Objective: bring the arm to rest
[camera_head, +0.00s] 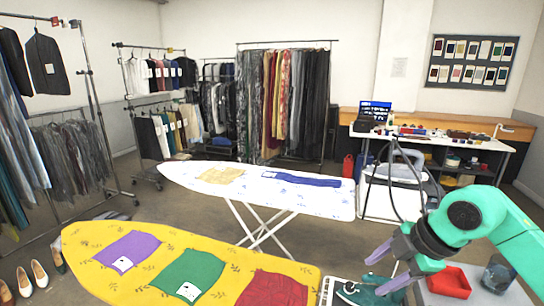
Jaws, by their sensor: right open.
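My right arm comes in from the right edge, and its gripper (385,268) is at the lower right. Its two purple fingers are spread apart, with nothing seen between them. The gripper is over or in front of a dark teal shoe (355,294) at the bottom edge; I cannot tell the height between them. My left gripper is not in view.
A yellow ironing board (85,250) with purple, green and red cloths is at the lower left. A white ironing board (310,208) stands behind it. A red tray (450,281) and a dark glass-like container (497,272) are close to my right arm. Clothes racks stand at the back.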

